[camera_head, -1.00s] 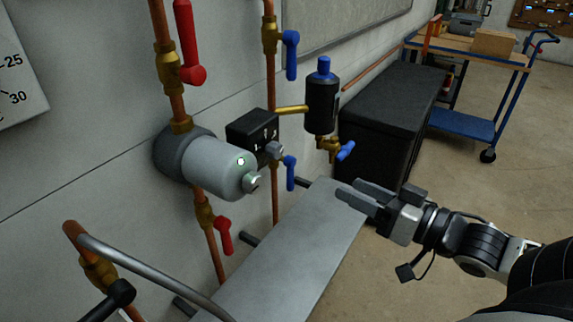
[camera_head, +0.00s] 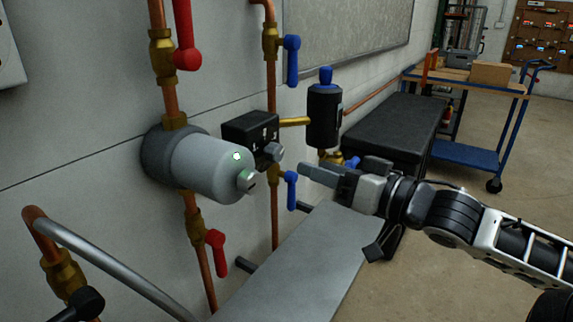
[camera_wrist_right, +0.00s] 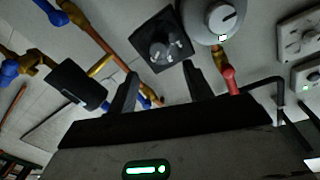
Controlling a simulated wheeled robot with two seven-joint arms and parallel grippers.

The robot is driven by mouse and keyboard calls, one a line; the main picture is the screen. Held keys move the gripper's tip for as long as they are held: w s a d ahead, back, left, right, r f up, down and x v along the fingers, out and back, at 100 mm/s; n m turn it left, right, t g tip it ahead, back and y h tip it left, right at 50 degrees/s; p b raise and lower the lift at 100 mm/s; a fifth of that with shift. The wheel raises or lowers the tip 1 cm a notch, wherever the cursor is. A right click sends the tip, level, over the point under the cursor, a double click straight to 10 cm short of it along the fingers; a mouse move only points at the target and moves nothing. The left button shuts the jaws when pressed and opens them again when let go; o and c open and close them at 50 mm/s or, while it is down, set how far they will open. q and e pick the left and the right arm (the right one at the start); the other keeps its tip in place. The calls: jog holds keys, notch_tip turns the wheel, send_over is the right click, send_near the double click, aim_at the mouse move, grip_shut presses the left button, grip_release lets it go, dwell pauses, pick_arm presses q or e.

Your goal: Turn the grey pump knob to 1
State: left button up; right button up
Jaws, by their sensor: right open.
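The grey pump (camera_head: 205,165) is a cylinder on a copper pipe at the wall, with a small grey knob (camera_head: 246,181) and a green light on its front. In the right wrist view the pump (camera_wrist_right: 205,12) is at the top. Right of it in the head view is a black box (camera_head: 248,132) with white marks and its own grey knob (camera_head: 273,152). The box knob also shows in the wrist view (camera_wrist_right: 163,50). My right gripper (camera_head: 310,171) is open and empty, right of the box knob and apart from it; its fingers show in the wrist view (camera_wrist_right: 160,80). My left gripper is out of view.
Red levers (camera_head: 186,50) and blue levers (camera_head: 291,60) stick out from the pipes. A black bottle-shaped vessel (camera_head: 324,115) hangs behind my gripper. A grey shelf (camera_head: 300,270) lies below. A bent grey bar (camera_head: 110,265) is at lower left.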

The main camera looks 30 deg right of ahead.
aim_at(279, 155)
jog(key=b+x, duration=0.1)
jog(key=x, duration=0.4)
jog(key=shift+w+a, duration=0.1)
jog(key=shift+w, duration=0.25)
jog(key=shift+x, duration=1.15)
jog(key=c, duration=1)
